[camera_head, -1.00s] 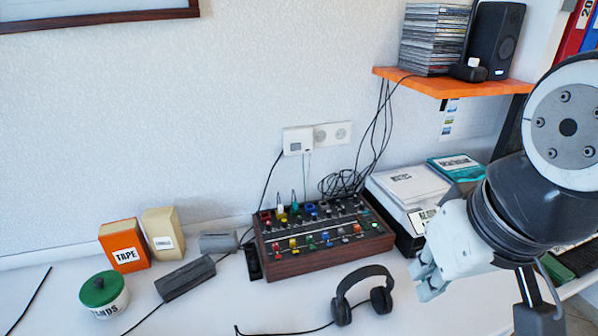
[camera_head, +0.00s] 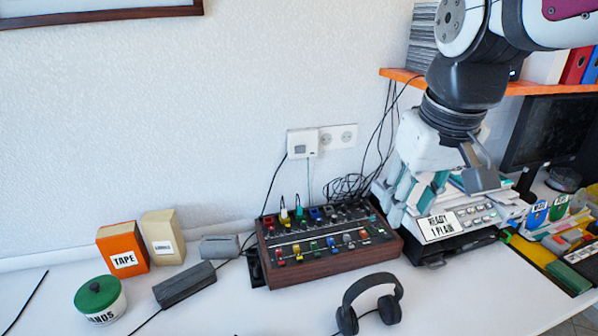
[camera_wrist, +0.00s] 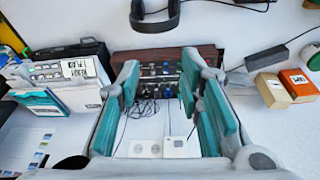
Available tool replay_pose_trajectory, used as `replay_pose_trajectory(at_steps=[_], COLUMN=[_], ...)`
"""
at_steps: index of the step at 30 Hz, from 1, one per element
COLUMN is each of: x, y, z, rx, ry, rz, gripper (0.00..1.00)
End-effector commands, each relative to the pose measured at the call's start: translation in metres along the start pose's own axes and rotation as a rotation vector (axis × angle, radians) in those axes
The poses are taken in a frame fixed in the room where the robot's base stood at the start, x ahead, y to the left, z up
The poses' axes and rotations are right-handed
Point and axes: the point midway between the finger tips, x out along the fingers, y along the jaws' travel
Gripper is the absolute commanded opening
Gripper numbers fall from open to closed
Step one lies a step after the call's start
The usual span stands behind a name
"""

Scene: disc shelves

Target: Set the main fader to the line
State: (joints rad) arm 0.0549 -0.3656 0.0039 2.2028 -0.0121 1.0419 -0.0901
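The mixer (camera_head: 330,264), a dark panel in a reddish-brown wooden case, sits on the white desk against the wall in the head view. Its panel carries coloured knobs at the back and a row of coloured fader caps at the front. I cannot tell which cap is the main fader, and the line is too small to make out. My gripper (camera_head: 410,211) hangs just right of the mixer's back right corner, above the desk. In the wrist view the mixer (camera_wrist: 208,55) appears upside down beyond the fingers. My gripper's teal-padded fingers (camera_wrist: 178,96) are apart with nothing between them.
A printer-like device (camera_head: 437,227) with a label stands right of the mixer. Headphones (camera_head: 371,290) lie in front. Black cables (camera_head: 346,187) and wall sockets (camera_head: 338,136) are behind. The orange shelf (camera_head: 400,74) is above right. Boxes (camera_head: 124,249) and a green-lidded tin (camera_head: 99,294) stand left.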

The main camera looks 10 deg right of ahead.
Motion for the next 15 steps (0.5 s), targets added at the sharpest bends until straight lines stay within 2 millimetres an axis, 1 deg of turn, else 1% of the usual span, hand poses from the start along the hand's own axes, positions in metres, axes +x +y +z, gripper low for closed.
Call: replay_pose_trajectory(at_steps=[1,3,5,6,8,9,11,12,14,15], x=[0.013,0.025,0.037,0.046,0.061,0.072,0.089,0.102,0.122,0.136], y=[0.004,0.01,0.015,0.019,0.025,0.028,0.034,0.038,0.045,0.049], z=[-0.022,-0.047,-0.069,-0.083,-0.104,-0.117,-0.136,-0.149,-0.167,-0.178], rx=[-0.005,-0.015,-0.024,-0.029,-0.037,-0.043,-0.051,-0.057,-0.064,-0.069], ry=[-0.021,-0.042,-0.061,-0.074,-0.092,-0.104,-0.122,-0.135,-0.152,-0.163], rz=[0.001,0.001,0.0,-0.001,-0.003,-0.004,-0.007,-0.01,-0.014,-0.016], gripper=[0.33,0.33,0.33,0.33,0.33,0.33,0.33,0.33,0.33,0.33])
